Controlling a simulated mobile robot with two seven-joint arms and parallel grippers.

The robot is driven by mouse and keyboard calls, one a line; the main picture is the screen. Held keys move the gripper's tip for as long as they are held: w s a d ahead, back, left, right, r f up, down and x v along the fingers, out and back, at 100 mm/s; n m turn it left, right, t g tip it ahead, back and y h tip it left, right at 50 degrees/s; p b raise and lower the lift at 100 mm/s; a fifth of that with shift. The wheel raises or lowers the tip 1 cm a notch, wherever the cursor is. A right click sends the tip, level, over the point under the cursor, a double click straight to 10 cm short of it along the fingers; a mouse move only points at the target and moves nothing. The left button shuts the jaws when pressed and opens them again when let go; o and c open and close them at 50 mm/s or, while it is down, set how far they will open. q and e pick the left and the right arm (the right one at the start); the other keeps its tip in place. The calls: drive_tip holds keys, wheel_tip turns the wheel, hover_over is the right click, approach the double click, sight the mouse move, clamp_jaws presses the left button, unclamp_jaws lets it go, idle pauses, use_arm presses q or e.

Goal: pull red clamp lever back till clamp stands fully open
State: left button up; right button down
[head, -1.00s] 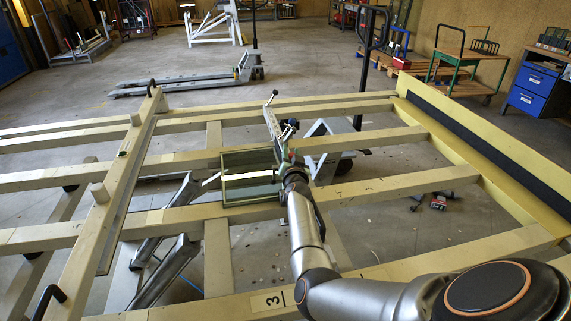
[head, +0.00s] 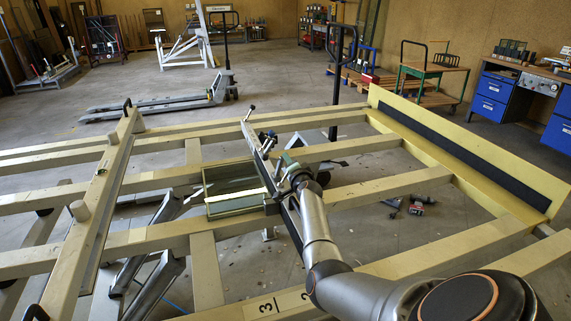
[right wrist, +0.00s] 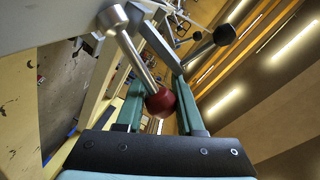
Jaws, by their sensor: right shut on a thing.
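The red clamp lever shows in the right wrist view as a bright metal rod with a dark red ball knob (right wrist: 160,103) at its end. My right gripper (right wrist: 158,98) has its two teal fingers on either side of this knob and is shut on it. In the head view my right gripper (head: 287,172) is at the clamp's long dark bar (head: 262,150), beside the glass pane (head: 232,188). The red knob is too small or hidden to tell there, and so is the clamp's exact opening. My left gripper is not in view.
Pale yellow beams (head: 380,185) form a wide tilting frame around the clamp, with open gaps to the floor. A second black knob (right wrist: 225,35) stands near the lever. A pallet truck (head: 160,100) and blue drawer cabinets (head: 492,95) stand farther back.

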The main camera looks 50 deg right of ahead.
drive_tip(key=shift+f+m, duration=0.1)
drive_tip(key=shift+m, duration=0.2)
idle(0.4)
drive_tip(key=c, duration=0.5)
unclamp_jaws()
drive_tip(key=shift+c, duration=0.2)
drive_tip(key=shift+d, duration=0.1)
drive_tip(key=p+v, duration=0.4)
drive_tip(key=v, duration=0.8)
drive_tip(key=shift+s, duration=0.35)
